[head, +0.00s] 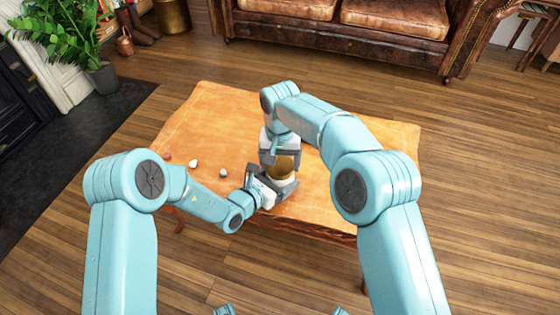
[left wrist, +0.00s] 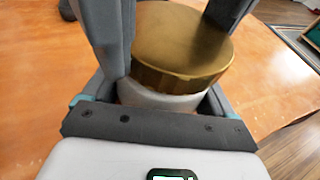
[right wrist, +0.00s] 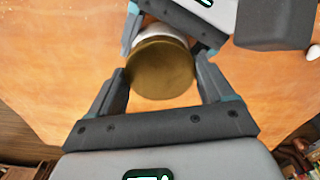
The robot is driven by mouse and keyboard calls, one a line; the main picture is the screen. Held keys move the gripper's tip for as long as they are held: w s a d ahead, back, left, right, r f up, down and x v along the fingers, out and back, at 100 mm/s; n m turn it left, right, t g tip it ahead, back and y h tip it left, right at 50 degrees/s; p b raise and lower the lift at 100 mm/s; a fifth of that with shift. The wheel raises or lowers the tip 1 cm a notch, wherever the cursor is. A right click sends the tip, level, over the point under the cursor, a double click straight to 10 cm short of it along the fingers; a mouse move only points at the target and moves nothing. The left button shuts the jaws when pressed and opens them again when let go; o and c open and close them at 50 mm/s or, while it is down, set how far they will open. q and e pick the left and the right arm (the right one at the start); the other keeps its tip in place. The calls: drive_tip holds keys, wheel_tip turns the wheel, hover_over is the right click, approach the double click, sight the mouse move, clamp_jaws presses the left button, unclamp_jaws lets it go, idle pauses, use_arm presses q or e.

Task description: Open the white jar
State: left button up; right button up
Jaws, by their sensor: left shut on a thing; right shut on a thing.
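The white jar (head: 284,182) stands upright near the front edge of the wooden table, with a wide gold lid (head: 283,167) on top. My left gripper (head: 274,188) is shut on the jar's white body from the side. In the left wrist view the white body (left wrist: 165,98) shows just below the gold lid (left wrist: 185,45). My right gripper (head: 280,154) comes down from above and is shut on the lid. In the right wrist view the lid's top (right wrist: 160,70) lies between the right fingers, and a strip of white body (right wrist: 158,32) shows beyond it. Most of the body is hidden.
The orange-brown wooden table (head: 340,180) has free room left and right of the jar. Several small pale or reddish pieces, including a white one (head: 223,173), lie left of the jar. A leather sofa (head: 340,30) and a potted plant (head: 65,40) stand beyond the table.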

sight(280, 165)
drive_tip(key=shift+r, duration=1)
drive_tip(key=shift+r, duration=2)
use_arm(q)
drive_tip(key=o, duration=1.9)
drive_tip(key=shift+c, duration=0.2)
drive_tip(key=shift+r, duration=0.1)
